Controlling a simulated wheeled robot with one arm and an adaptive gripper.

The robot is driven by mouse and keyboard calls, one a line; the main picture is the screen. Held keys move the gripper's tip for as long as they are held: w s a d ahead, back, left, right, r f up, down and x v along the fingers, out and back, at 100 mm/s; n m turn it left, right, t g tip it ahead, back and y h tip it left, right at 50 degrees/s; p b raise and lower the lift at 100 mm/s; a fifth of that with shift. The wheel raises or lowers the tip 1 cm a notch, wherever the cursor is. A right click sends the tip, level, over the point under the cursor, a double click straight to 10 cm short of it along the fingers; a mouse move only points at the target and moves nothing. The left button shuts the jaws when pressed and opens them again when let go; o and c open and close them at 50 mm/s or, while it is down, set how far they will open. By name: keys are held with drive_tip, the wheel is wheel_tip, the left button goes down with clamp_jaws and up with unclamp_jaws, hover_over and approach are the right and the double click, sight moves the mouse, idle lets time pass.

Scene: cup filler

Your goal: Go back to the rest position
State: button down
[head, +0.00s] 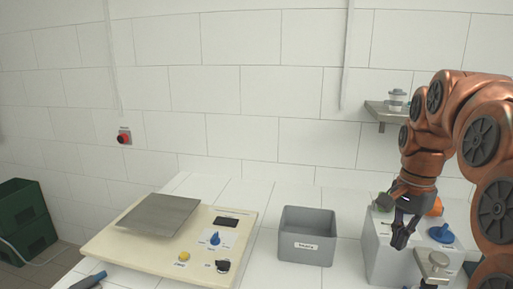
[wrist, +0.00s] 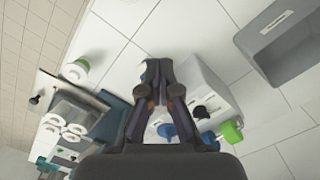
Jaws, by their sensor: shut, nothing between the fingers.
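My gripper (head: 402,232) hangs from the copper-coloured arm at the right of the head view. Its fingers point down in front of the white filler machine (head: 378,262), beside the blue knob (head: 441,233) and a green part (head: 383,199). In the wrist view my gripper (wrist: 158,68) shows with its dark fingers together and nothing between them. The white machine (wrist: 205,85) lies partly behind the fingers there, with a green part (wrist: 231,131) at its edge.
A grey bin (head: 306,255) stands left of the machine. A cream panel with a metal plate (head: 158,216) lies further left. A wall shelf (head: 384,110) holds a small jar. Cups and containers (wrist: 62,130) show in the wrist view.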

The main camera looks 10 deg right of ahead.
drive_tip(key=s+a+f+n, duration=0.6)
drive_tip(key=s+a+f, duration=0.1)
drive_tip(key=s, duration=0.4)
drive_tip(key=s+a+f+n+g, duration=0.1)
drive_tip(key=s+a+f+n, duration=0.6)
drive_tip(key=s+a+f, duration=0.1)
drive_tip(key=s+a, duration=0.1)
drive_tip(key=s, duration=0.1)
drive_tip(key=shift+s+a+g, duration=0.3)
drive_tip(key=shift+s+a, duration=0.05)
drive_tip(key=shift+s, duration=0.05)
